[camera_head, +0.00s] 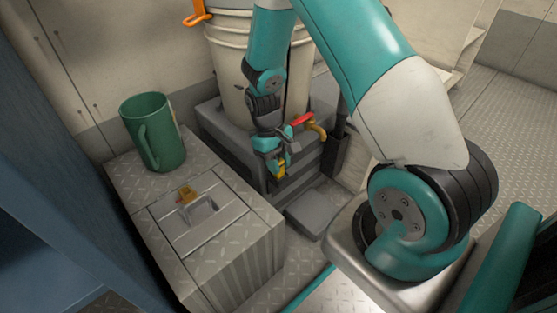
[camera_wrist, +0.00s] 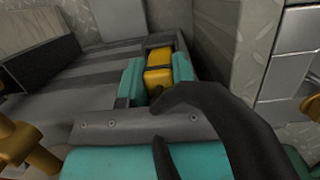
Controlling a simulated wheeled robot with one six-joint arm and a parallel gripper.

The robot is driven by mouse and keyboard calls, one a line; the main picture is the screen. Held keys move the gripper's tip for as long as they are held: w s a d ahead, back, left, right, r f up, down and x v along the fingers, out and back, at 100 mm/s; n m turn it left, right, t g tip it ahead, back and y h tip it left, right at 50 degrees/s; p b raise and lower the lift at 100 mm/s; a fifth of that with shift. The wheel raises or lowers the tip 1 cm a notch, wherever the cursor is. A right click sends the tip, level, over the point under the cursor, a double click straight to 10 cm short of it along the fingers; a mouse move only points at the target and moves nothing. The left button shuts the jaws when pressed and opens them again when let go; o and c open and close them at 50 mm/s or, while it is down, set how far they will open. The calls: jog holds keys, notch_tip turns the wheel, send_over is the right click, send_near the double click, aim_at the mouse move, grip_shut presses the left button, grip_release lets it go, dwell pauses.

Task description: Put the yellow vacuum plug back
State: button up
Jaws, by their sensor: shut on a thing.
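The yellow vacuum plug (camera_head: 281,170) shows at the tip of my gripper (camera_head: 276,164) in the head view, in front of the grey stepped base below the cream barrel. In the wrist view the plug is a yellow block (camera_wrist: 158,76) with a dark band across it. It sits between the two teal fingers of my gripper (camera_wrist: 157,82), which are shut on it. The gripper hides part of the plug. Grey surfaces lie just behind its far end, and I cannot tell whether it touches them.
The cream barrel (camera_head: 225,50) has a brass tap with a red handle (camera_head: 302,119) close beside my gripper. A green mug (camera_head: 155,135) stands on a metal locker (camera_head: 235,235) with a recessed latch (camera_head: 200,209). A low grey block (camera_head: 312,211) lies below the gripper.

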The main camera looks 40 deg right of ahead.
jog(key=shift+f+p, duration=0.1)
jog(key=shift+p, duration=0.2)
dwell(0.4)
jog(key=o, duration=1)
jog(key=p+v, duration=0.4)
jog(key=v, duration=0.3)
jog(key=shift+r, duration=0.25)
jog(key=shift+w, duration=0.1)
